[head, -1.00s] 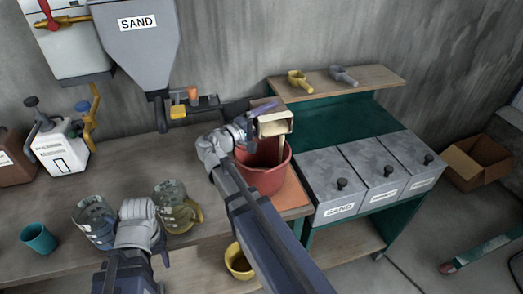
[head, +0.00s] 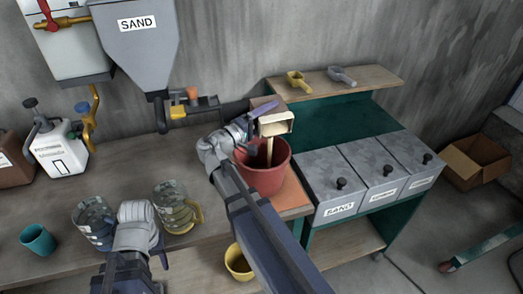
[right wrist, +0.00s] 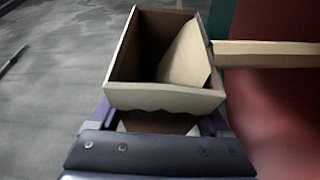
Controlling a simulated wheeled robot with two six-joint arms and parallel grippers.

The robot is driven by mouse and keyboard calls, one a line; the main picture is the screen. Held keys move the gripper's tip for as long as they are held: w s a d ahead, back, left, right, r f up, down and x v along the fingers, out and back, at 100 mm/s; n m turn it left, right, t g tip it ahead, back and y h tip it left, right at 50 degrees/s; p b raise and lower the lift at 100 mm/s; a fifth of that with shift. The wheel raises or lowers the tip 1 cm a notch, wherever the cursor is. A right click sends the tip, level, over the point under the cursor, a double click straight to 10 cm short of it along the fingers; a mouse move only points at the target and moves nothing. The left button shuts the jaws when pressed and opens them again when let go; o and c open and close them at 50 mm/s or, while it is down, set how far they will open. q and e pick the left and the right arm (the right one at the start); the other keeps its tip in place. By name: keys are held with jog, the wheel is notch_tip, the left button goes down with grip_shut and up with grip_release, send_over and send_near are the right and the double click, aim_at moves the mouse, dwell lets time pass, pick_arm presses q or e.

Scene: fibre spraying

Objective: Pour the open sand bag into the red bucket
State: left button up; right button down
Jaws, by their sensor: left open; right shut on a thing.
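The open sand bag (head: 277,125) is a pale box-like bag with a brown inside, tipped over the red bucket (head: 264,178). My right gripper (head: 257,121) is shut on it. A beige stream of sand (head: 269,153) falls from the bag into the bucket. In the right wrist view the bag's mouth (right wrist: 125,55) is open, with pale sand (right wrist: 185,52) inside and the stream (right wrist: 265,53) leaving to the right beside the red bucket wall (right wrist: 275,115). The sand level inside the bucket is hidden. My left gripper (head: 137,212) is open and empty by the bench's front edge, its fingers mostly hidden.
A yellow bucket (head: 238,262) is below. Labelled metal bins (head: 335,190) stand right of the red bucket. Two scoops (head: 298,82) lie on the shelf behind.

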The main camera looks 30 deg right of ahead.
pick_arm(q)
jog(key=shift+a+f+b, duration=0.4)
jog(key=shift+a+f, duration=0.05)
jog(key=shift+a, duration=0.2)
pick_arm(e)
jog(key=shift+s+a+r+m+h, duration=0.1)
jog(key=shift+s+r+m+h, duration=0.25)
jog(key=shift+m, duration=0.45)
jog(key=shift+s+r+m+h, duration=0.25)
jog(key=shift+r+m, duration=0.05)
jog(key=shift+m, duration=0.5)
